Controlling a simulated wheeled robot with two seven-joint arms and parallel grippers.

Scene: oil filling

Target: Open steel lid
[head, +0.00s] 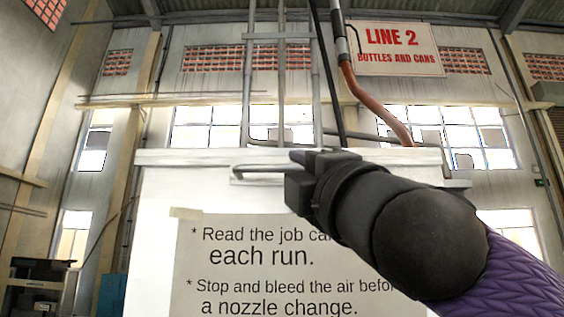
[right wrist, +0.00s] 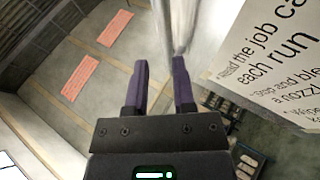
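A white cabinet (head: 158,240) fills the middle of the head view. A steel bar handle (head: 262,169) sticks out near its top edge, and the flat top (head: 200,155) above it may be the lid; it looks closed, but I cannot see its upper face. My right gripper (head: 296,178) is at the right end of the handle, its fingers partly hidden by the wrist. In the right wrist view, the purple fingers of my right gripper (right wrist: 160,62) are apart. A blurred shiny bar, probably the handle (right wrist: 176,25), lies just beyond the fingertips. My left gripper is not in view.
A paper notice (head: 240,255) is taped to the cabinet's front. Pipes and an orange hose (head: 375,100) rise behind its top. A LINE 2 sign (head: 395,48) hangs higher up.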

